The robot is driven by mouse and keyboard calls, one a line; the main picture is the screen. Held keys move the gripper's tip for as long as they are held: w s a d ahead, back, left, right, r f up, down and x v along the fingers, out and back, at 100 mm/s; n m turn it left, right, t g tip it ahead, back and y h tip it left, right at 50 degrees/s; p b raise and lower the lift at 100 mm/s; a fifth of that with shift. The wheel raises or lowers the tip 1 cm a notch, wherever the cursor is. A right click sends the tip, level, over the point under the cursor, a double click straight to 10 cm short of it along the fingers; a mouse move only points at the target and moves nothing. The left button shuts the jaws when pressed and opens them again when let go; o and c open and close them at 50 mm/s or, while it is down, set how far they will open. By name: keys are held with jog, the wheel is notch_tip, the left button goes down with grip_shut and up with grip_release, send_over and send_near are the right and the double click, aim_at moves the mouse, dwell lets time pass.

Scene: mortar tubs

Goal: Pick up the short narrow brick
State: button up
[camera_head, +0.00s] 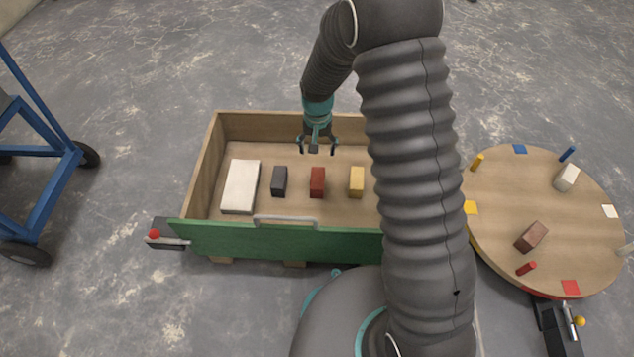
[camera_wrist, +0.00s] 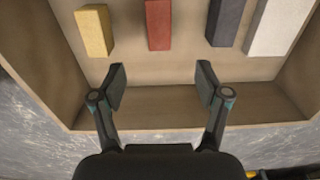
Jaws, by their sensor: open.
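Several bricks lie in a row in the wooden box (camera_head: 204,180): a big white one (camera_head: 240,187), then narrower dark grey (camera_head: 280,181), red (camera_head: 317,182) and yellow (camera_head: 357,181) ones. The three narrow ones look close in size, and I cannot tell which is shortest. The wrist view shows the yellow (camera_wrist: 94,30), red (camera_wrist: 158,24), dark grey (camera_wrist: 225,22) and white (camera_wrist: 280,26) bricks in reverse order. My gripper (camera_head: 317,149) is open and empty, above the back of the box. In the wrist view, the red brick lies ahead of the gap between the fingers (camera_wrist: 161,82).
The box has a green front wall (camera_head: 290,243) with a handle (camera_head: 286,220). At right, a round table (camera_head: 520,190) bears a brown brick (camera_head: 531,237), a white block (camera_head: 567,177) and coloured pegs. A blue cart (camera_head: 50,160) stands at left. My arm hides the box's right end.

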send_near(318, 177)
jog(key=f, duration=0.3)
jog(key=f+b, duration=0.1)
jog(key=f, duration=0.1)
jog(key=shift+a+f, duration=0.15)
jog(key=shift+a, duration=0.25)
jog(key=shift+d+f, duration=0.2)
jog(key=shift+f, duration=1.15)
jog(key=shift+d+f, duration=0.15)
jog(key=shift+f, duration=1.25)
jog(key=c, duration=1.3)
jog(key=shift+r, duration=0.1)
grip_shut()
jog(key=shift+r, duration=0.1)
